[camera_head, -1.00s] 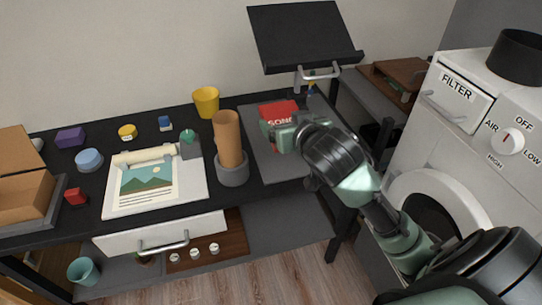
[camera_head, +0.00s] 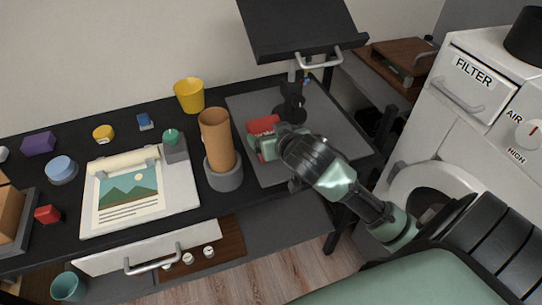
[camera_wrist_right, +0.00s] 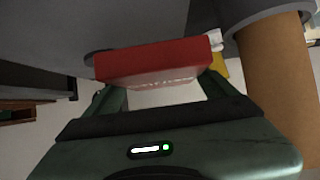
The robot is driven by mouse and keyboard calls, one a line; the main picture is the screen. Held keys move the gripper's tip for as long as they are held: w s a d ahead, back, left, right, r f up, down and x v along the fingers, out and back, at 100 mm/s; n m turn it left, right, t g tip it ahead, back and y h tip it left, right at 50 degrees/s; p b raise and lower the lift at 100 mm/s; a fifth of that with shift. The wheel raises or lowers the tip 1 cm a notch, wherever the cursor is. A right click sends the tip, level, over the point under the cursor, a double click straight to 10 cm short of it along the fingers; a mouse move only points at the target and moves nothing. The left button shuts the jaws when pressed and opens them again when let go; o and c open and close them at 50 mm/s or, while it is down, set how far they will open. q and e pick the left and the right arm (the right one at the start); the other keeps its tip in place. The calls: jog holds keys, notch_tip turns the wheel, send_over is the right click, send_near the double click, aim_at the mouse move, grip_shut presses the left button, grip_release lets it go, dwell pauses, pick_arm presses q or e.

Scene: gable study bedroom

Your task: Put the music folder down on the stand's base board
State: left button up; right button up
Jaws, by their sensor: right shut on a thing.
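The red music folder (camera_head: 263,125) is in my right gripper (camera_head: 266,144), over the grey base board (camera_head: 335,153) of the stand. In the right wrist view the folder (camera_wrist_right: 155,60) sits between the two fingers, its lettering seen at a steep angle. The fingers are shut on it. Only a small part of the folder shows in the head view; the gripper hides the rest. I cannot tell whether it touches the board. The stand's dark post (camera_head: 291,103) rises just behind it, carrying the tilted black desk (camera_head: 300,25). My left gripper is out of view.
A tan cylinder in a grey holder (camera_head: 225,177) stands close left of the gripper. A yellow cup (camera_head: 189,95) and a picture sheet (camera_head: 127,193) are farther left. The desk's handle (camera_head: 320,60) overhangs the board. The board's right part is clear.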

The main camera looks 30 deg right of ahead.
notch_tip(320, 180, down, 2)
jog(key=shift+f, duration=0.4)
notch_tip(320, 180, down, 4)
jog(key=shift+f+b, duration=0.1)
jog(key=shift+b, duration=0.3)
jog(key=shift+f, duration=0.2)
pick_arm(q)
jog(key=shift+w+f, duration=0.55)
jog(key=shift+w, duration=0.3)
pick_arm(e)
jog(key=shift+f, duration=0.1)
jog(key=o, duration=1.4)
